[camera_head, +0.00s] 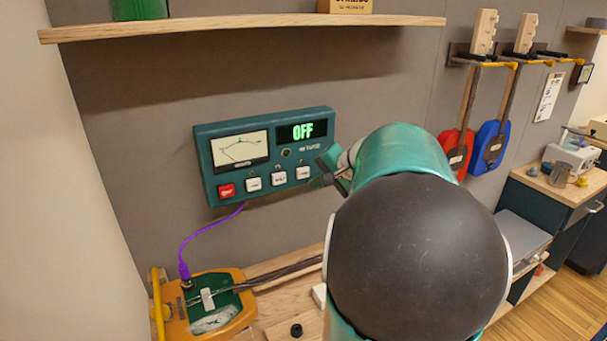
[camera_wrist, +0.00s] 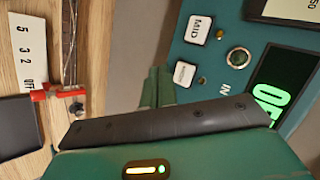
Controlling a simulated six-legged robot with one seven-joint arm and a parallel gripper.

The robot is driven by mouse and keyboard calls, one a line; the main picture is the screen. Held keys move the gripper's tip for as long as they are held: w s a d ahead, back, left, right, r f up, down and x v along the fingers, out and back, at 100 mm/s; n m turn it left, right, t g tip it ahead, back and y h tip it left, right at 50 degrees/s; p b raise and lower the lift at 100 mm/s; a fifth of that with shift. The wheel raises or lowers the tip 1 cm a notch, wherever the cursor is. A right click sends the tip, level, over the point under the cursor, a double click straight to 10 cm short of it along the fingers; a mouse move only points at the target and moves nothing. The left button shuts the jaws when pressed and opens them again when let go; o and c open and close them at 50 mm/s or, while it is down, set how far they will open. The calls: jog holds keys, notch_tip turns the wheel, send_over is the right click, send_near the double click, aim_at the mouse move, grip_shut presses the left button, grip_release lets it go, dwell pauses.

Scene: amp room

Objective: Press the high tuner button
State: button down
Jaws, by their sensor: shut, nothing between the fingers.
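The teal tuner box (camera_head: 265,205) hangs on the grey wall, with a needle meter (camera_head: 240,148) and a display (camera_head: 302,131) reading OFF in green. A red button (camera_head: 227,191) and three white buttons run along its lower edge. The rightmost white one is the high button (camera_head: 304,173); its label is hard to read. In the wrist view the high button (camera_wrist: 184,73) shows beside the MID button (camera_wrist: 199,29). My gripper (camera_head: 326,178) is shut and empty, just right of the high button; its fingertips (camera_wrist: 158,88) appear beside it. I cannot tell whether they touch.
An orange pedal (camera_head: 176,318) with a purple cable (camera_head: 205,236) up to the tuner sits on the wooden bench below. A wooden shelf (camera_head: 240,22) runs above. Red (camera_head: 457,150) and blue (camera_head: 492,147) guitars hang at right. My arm hides the middle right.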

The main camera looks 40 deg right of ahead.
jog(key=shift+w+d, duration=0.2)
jog(key=shift+w, duration=0.35)
jog(key=shift+w+d, duration=0.15)
jog(key=shift+w, duration=0.4)
jog(key=shift+w, duration=0.1)
dwell(1.1)
jog(key=shift+w+d, duration=0.15)
jog(key=shift+w, duration=0.15)
jog(key=shift+w+d, duration=0.1)
jog(key=shift+w, duration=0.3)
dwell(0.7)
jog(key=shift+s+a, duration=0.25)
jog(key=shift+s, duration=0.55)
jog(key=s, duration=0.1)
jog(key=s+a, duration=0.1)
jog(key=s, duration=0.2)
jog(key=shift+s+a, duration=0.25)
jog(key=shift+s, duration=0.15)
